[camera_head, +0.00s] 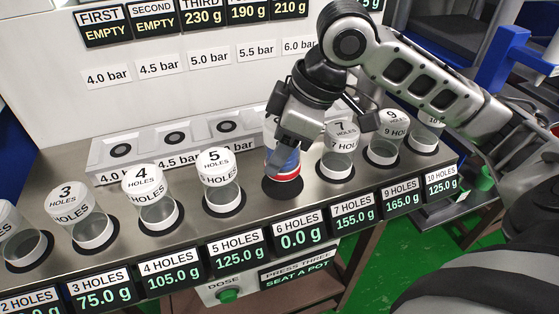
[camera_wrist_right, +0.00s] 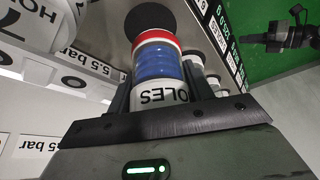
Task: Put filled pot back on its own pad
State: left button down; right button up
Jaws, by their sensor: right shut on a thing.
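My right gripper (camera_head: 284,146) is shut on the 6 HOLES pot (camera_head: 284,163), which shows blue contents and a red and white band at its lower end. The pot also shows in the right wrist view (camera_wrist_right: 155,62), with part of the word HOLES on its white lid between the fingers. Its round black pad (camera_head: 283,189) is bare and lies just below the pot in the head view. The pot looks held close above the pad, apart from it. The 6 HOLES display (camera_head: 299,238) reads 0.0 g.
On the steel bench, the 5 HOLES pot (camera_head: 221,190) stands to the left and the 7 HOLES pot (camera_head: 338,160) to the right, both close. More pots stand along the row. A raised panel (camera_head: 130,150) with round sockets runs behind. A green button (camera_head: 228,295) is at the front.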

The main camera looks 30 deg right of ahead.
jog(key=f, duration=0.1)
jog(key=f+b, duration=0.1)
jog(key=f, duration=0.1)
jog(key=shift+w+d+f, duration=0.15)
jog(key=shift+w+f, duration=0.05)
jog(key=shift+f, duration=0.1)
pick_arm(q)
jog(key=shift+w+d, duration=0.1)
pick_arm(e)
jog(key=o, duration=1.4)
jog(key=shift+f, duration=0.15)
pick_arm(q)
jog(key=shift+f, duration=0.1)
